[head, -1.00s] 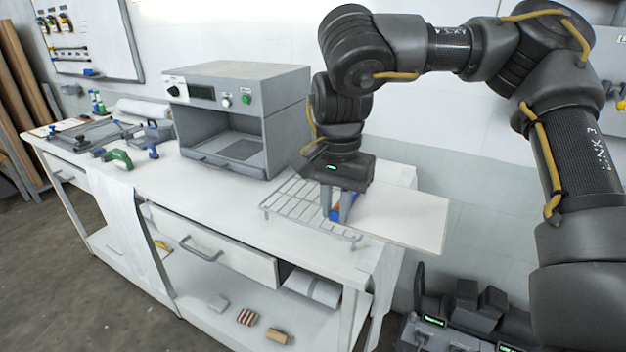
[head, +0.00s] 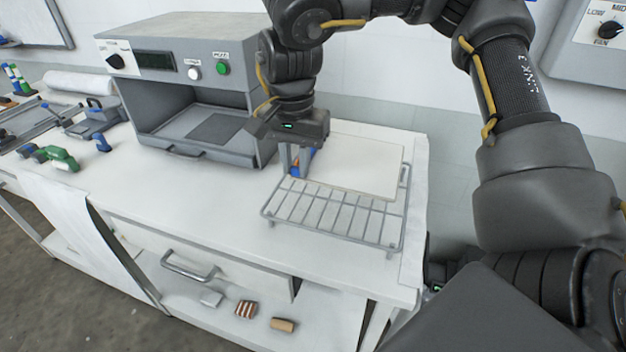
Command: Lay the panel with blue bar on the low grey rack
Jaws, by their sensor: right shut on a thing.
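The panel with blue bar (head: 362,166) is a flat cream sheet. It extends to the right of my right gripper (head: 296,170) and overlaps the back part of the low grey rack (head: 335,213) in the picture. My right gripper points down and is shut on the panel's left edge, where a bit of blue and orange shows between the fingers. I cannot tell whether the panel touches the rack or hangs just above it. The front part of the rack's wires is bare. My left gripper is not in view.
A grey press (head: 195,85) with an open front stands left of the gripper. Green clamps (head: 50,157) and blue-grey fixtures lie on the white bench (head: 200,205) at the left. Small blocks (head: 245,309) lie on the shelf below. Bench space before the press is clear.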

